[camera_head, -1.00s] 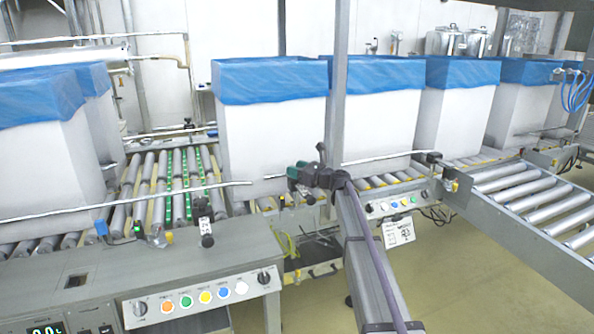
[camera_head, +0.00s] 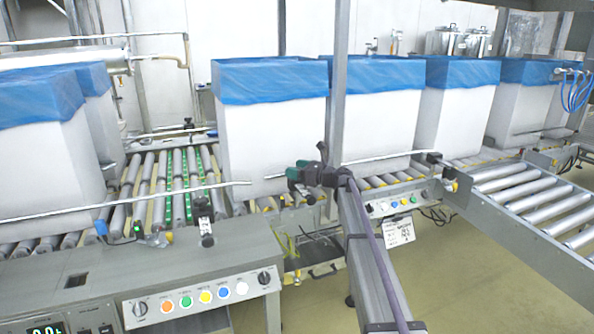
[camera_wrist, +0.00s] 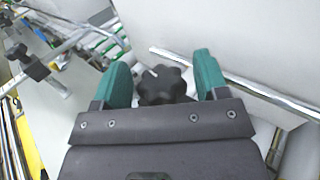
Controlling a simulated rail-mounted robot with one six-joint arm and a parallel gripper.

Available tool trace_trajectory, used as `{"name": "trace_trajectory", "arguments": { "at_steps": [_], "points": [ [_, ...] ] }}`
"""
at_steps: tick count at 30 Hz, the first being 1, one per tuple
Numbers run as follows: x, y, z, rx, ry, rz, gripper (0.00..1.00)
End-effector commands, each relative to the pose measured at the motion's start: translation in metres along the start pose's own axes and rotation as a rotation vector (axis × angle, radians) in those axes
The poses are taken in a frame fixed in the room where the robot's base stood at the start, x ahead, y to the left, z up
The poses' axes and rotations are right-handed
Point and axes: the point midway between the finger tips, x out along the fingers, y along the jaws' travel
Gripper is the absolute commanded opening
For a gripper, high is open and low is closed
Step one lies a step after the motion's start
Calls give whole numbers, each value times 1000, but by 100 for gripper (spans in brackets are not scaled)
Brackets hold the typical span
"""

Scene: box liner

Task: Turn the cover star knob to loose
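The cover star knob (camera_wrist: 162,84) is black and lobed, with a small white mark on its upper left lobe. In the wrist view it sits between the two green fingers of my gripper (camera_wrist: 160,80). The fingers are apart, one on each side of the knob, with a gap visible on both sides. In the head view my gripper (camera_head: 296,175) is in front of a white, blue-lined box, near the guide rail. The knob cannot be made out clearly there.
White boxes with blue liners (camera_head: 270,82) stand on the roller conveyor behind. A metal guide rail (camera_head: 130,205) runs along their front. A control panel (camera_head: 200,295) with coloured buttons is at the lower left. A roller section (camera_head: 520,195) is at the right.

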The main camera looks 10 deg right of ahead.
Motion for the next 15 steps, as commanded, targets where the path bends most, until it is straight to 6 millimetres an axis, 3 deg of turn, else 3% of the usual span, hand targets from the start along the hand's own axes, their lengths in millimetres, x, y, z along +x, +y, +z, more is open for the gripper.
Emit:
{"name": "trace_trajectory", "arguments": {
  "at_steps": [10, 15],
  "points": [
    [-5, 0, 0, 0, 0, -1, 73],
    [-38, 1, 0, 0, 0, -3, 73]
  ]
}}
